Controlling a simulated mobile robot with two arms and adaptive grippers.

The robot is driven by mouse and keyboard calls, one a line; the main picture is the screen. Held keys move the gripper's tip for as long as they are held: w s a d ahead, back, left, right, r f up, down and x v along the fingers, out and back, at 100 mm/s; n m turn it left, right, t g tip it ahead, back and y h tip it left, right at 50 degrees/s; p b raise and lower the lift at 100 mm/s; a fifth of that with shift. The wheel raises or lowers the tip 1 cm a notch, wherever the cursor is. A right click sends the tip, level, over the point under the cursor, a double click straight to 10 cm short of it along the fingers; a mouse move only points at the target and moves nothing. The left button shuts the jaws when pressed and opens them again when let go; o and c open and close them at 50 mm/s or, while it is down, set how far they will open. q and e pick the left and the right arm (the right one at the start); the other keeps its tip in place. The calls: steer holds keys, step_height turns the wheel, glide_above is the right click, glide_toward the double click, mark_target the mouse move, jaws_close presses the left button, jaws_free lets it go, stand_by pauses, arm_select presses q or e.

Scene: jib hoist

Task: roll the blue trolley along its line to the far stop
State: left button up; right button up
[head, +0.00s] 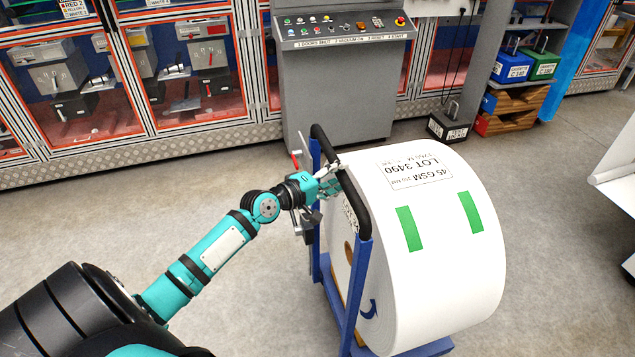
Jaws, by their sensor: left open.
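The blue trolley (362,285) stands on the grey floor right of centre. It carries a large white paper roll (455,265) lying on its side, with a printed lot label and two green strips. The trolley's black push handle (350,195) is at its left end. My left gripper (334,181) is at this handle, its fingers open near the middle of the bar. I cannot tell whether they touch it. My right gripper is not in view. The trolley's wheels are hidden. I see no floor line or stop.
A grey control console (340,85) stands behind the trolley. Glass-fronted cabinets (120,80) line the back left. A shelf with blue and green boxes (543,65) stands at the back right. A white object (615,165) juts in at the right edge. Floor between is open.

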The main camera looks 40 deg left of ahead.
arm_select(q)
steer(key=v, duration=1)
steer(key=shift+s+a, duration=0.2)
steer(key=s+a+f+m+g+y, duration=0.1)
steer(key=s+f+g+y, duration=0.15)
steer(key=f, duration=0.85)
steer(key=s+a+f+m+g+y, duration=0.15)
steer(key=s+f, duration=0.25)
steer(key=f, duration=0.8)
steer(key=s+a+f+m+g+y, duration=0.15)
steer(key=s+f, duration=0.25)
steer(key=f, duration=0.7)
steer(key=s+d+f+m+g+b, duration=0.1)
steer(key=s+d+f+m+g, duration=0.25)
steer(key=s+f, duration=0.5)
steer(key=s+d+f+m+g, duration=0.25)
steer(key=s+d+f, duration=0.25)
steer(key=s+f, duration=0.35)
steer(key=s+d+f+m+g, duration=0.1)
steer(key=s+d+f+m, duration=0.2)
steer(key=s, duration=0.4)
steer(key=s+d+f+m+g+h, duration=0.1)
steer(key=s+d+f+m+g, duration=0.1)
steer(key=s+d, duration=0.4)
step_height(320, 180, down, 2)
steer(key=shift+s+f+m+b, duration=0.15)
steer(key=shift+s+m+b, duration=0.25)
steer(key=shift+s+m, duration=0.45)
